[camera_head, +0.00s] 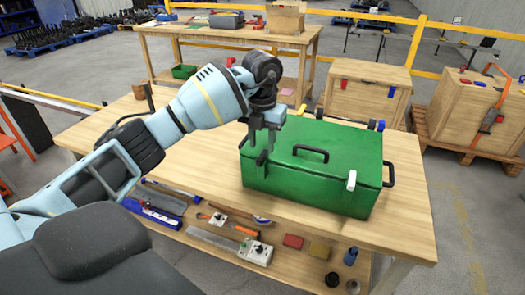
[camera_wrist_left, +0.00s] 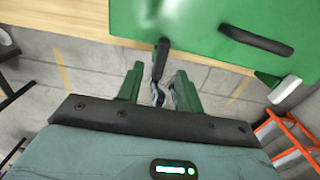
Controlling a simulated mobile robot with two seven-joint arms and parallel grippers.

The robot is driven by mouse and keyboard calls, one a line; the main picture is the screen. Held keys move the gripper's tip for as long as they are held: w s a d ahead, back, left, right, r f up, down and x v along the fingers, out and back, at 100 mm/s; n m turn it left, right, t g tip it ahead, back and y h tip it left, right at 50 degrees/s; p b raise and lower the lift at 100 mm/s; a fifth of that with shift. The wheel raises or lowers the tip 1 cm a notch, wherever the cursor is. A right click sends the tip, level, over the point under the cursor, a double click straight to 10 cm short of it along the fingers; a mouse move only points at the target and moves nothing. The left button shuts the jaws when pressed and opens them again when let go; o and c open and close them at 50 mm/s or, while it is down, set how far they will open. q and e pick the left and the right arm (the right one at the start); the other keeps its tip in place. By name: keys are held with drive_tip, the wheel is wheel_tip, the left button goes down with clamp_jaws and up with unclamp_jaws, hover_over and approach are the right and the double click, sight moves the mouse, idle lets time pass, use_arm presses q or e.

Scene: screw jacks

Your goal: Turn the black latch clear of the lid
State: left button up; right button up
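A green box (camera_head: 310,188) with a green lid (camera_head: 345,150) stands on the wooden table. The lid looks closed and has a black handle (camera_head: 311,153) on top. The black latch (camera_wrist_left: 161,55) is at the lid's front edge and points away from the lid in the left wrist view. A white latch (camera_head: 351,181) sits on the same front edge, farther right. My left gripper (camera_head: 262,142) is above the front left of the box. In the left wrist view its fingers (camera_wrist_left: 160,78) are apart, with the black latch between them; contact cannot be told. My right gripper is out of view.
The wooden table (camera_head: 400,228) is bare to the right of the box. A lower shelf (camera_head: 300,270) holds several tools and small blocks. A wooden crate (camera_head: 365,92) stands behind the table. The box has a black side handle (camera_head: 389,174).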

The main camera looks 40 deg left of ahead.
sight(262, 155)
use_arm(q)
drive_tip(key=shift+f, duration=1.8)
clamp_jaws()
